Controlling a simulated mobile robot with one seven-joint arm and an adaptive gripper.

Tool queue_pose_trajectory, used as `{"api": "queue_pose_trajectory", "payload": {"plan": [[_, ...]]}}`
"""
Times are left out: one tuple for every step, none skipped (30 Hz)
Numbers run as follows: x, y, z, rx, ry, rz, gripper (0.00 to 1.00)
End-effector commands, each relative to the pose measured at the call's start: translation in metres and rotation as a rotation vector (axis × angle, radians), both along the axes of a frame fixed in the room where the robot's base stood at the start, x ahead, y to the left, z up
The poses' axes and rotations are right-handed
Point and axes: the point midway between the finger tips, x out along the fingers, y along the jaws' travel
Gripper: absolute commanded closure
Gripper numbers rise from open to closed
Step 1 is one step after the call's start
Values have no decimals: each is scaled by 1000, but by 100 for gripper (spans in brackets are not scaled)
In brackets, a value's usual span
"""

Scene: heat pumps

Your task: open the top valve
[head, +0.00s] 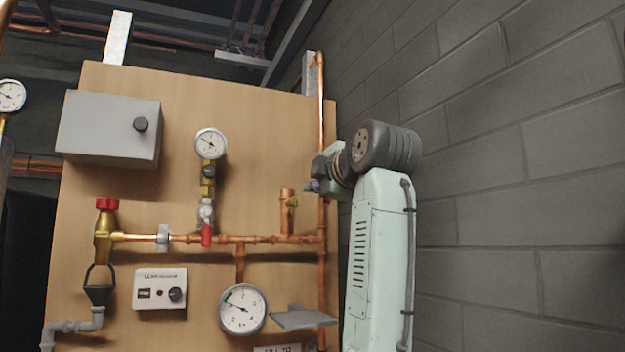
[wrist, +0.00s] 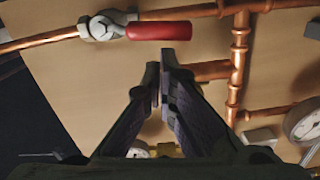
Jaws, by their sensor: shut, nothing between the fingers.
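A valve with a red lever handle (head: 207,235) hangs below the round gauge on the wooden board in the head view; its lever points down. In the wrist view a red lever handle (wrist: 158,31) on a grey valve body (wrist: 103,26) lies along a copper pipe, just beyond my fingertips. I cannot tell whether these are the same valve. My gripper (head: 312,185) is beside the vertical copper pipe at the board's right. It also shows in the wrist view (wrist: 163,72), with its fingers together and empty, apart from the red handle in the picture.
Copper pipes (head: 265,239) cross the board. A block wall (head: 510,200) stands close on the right.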

Motion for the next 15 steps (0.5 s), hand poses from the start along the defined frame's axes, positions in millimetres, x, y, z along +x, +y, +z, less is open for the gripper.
{"api": "queue_pose_trajectory", "payload": {"plan": [[0,0,0,0,0,0,100],[0,0,0,0,0,0,100],[0,0,0,0,0,0,100],[0,0,0,0,0,0,100],[0,0,0,0,0,0,100],[0,-1,0,-3,-1,-1,100],[1,-3,-1,-11,-3,-3,100],[2,-5,-2,-24,-9,-5,100],[4,-9,-3,-49,-19,-5,100],[6,-12,-4,-71,-28,-7,100],[7,-15,-5,-92,-36,-6,100],[8,-16,-7,-121,-48,-6,100],[9,-17,-7,-139,-56,-6,100],[9,-18,-7,-152,-62,-6,100],[9,-18,-7,-164,-68,-4,100]]}}
